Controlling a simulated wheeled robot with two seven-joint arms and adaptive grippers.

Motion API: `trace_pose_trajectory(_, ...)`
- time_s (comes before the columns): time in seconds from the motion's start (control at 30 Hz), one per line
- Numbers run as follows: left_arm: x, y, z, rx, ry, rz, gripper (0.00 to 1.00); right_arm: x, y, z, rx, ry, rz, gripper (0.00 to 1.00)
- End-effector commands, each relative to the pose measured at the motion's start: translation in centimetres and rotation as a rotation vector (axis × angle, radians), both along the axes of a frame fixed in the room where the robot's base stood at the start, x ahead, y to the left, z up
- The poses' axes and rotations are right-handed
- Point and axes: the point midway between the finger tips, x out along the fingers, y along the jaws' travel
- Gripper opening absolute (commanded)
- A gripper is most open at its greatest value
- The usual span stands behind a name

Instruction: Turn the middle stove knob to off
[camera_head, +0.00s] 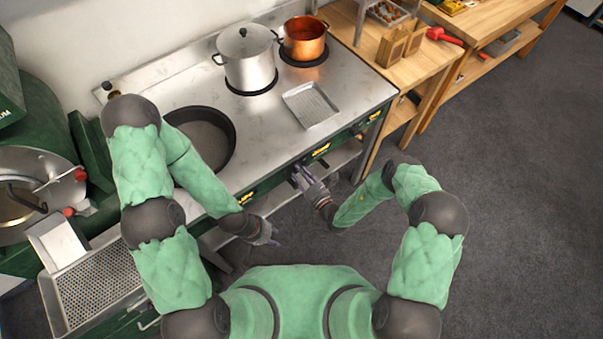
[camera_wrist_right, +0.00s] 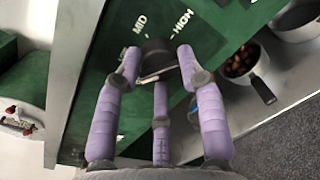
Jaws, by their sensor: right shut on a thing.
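My right gripper (camera_head: 302,178) is at the green front panel of the stove, near its middle. The right wrist view shows its three lilac fingers (camera_wrist_right: 158,74) closed around a dark knob (camera_wrist_right: 155,52). The panel (camera_wrist_right: 118,45) beside the knob carries the white words MID and HIGH. The fingers hide part of the knob, and I cannot tell its exact setting. In the head view the knob is hidden by the hand. My left gripper (camera_head: 270,236) hangs in front of the stove, lower left of the right one, apart from the panel. Its fingers are too small to read.
The steel stove top (camera_head: 270,125) bears a dark pan (camera_head: 222,150), a steel lidded pot (camera_head: 248,68), a copper pot (camera_head: 304,45) and a metal tray (camera_head: 311,106). A lower shelf (camera_wrist_right: 265,108) holds a pan of chestnuts (camera_wrist_right: 240,62). Open floor (camera_head: 510,200) lies at right.

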Motion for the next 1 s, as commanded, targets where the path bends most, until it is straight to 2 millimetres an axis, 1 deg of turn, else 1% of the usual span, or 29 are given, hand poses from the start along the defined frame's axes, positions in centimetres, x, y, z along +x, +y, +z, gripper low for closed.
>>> trace_pose_trajectory(0.03, 0.0, 0.0, 0.04, 0.0, 0.0, 0.0, 0.4, 0.35, -0.08, 0.4, -0.035, -0.04, -0.002, 0.07)
trace_pose_trajectory(0.5, 0.0, 0.0, -0.04, 0.0, 0.0, 0.0, 0.4, 0.27, 0.03, 0.33, -0.356, -0.273, -0.001, 0.07)
trace_pose_trajectory(0.7, 0.0, 0.0, -0.09, 0.0, 0.0, 0.0, 0.4, 0.24, 0.07, 0.3, -0.442, -0.335, 0.0, 0.07)
trace_pose_trajectory(1.0, 0.0, 0.0, -0.11, 0.0, 0.0, 0.0, 0.4, 0.2, 0.12, 0.28, -0.499, -0.375, 0.001, 0.07)
